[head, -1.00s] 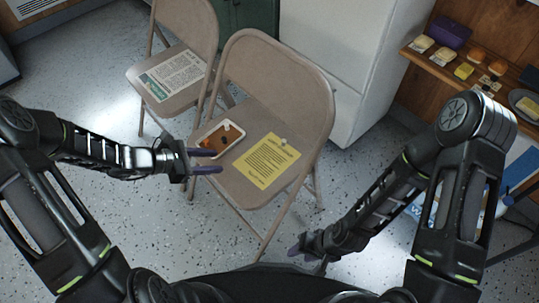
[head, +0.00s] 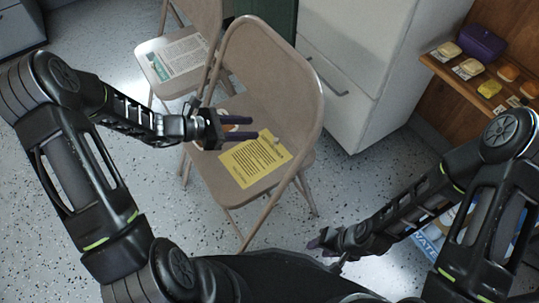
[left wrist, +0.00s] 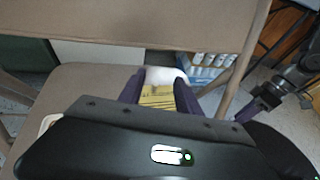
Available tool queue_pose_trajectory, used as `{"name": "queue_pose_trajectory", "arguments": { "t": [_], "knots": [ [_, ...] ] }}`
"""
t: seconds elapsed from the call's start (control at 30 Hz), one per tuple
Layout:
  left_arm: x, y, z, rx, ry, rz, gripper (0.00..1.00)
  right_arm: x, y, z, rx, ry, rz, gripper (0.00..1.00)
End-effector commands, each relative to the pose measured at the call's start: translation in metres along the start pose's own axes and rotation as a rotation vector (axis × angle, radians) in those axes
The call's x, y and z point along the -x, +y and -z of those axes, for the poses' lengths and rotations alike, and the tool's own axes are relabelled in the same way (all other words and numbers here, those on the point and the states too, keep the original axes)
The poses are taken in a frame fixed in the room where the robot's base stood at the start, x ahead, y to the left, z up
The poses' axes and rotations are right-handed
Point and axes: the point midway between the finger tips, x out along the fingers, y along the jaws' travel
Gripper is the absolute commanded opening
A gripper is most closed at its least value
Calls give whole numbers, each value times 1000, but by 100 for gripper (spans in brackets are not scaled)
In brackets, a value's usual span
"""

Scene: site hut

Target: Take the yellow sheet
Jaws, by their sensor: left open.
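The yellow sheet (head: 255,160) lies flat on the seat of the near folding chair (head: 216,187), with dark print on it. Part of it shows between my fingers in the left wrist view (left wrist: 158,95). My left gripper (head: 246,128) is open and empty, with its purple fingers reaching over the seat at the sheet's far left edge. I cannot tell how high above the sheet it is. My right gripper (head: 318,243) hangs low in front of the chair, to the right; its jaw opening is not clear.
A second folding chair (head: 146,46) behind on the left holds a white printed sheet (head: 180,57). A white fridge (head: 350,100) stands behind the near chair. A wooden shelf (head: 440,67) with food items is at the right. The chair's backrest rises beside the seat.

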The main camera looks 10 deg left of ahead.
Motion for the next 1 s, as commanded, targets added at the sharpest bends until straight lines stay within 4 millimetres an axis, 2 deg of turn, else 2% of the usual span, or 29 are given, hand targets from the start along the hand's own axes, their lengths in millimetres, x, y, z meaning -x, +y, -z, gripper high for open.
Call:
{"name": "queue_pose_trajectory", "arguments": {
  "t": [0.03,0.1,0.4,0.83,1.0],
  "knots": [
    [-5,0,14,0,1,-1,40,-13,6,1,-2,3,-1,39],
    [-9,0,23,0,1,0,40,-23,10,2,-4,6,-3,39],
    [-24,0,58,0,1,0,40,-56,28,8,-14,20,-9,39],
    [-25,0,58,0,1,0,40,-56,28,9,-15,22,-10,39],
    [-40,0,60,-1,0,1,40,-62,31,10,-16,24,-11,39]
  ]
}}
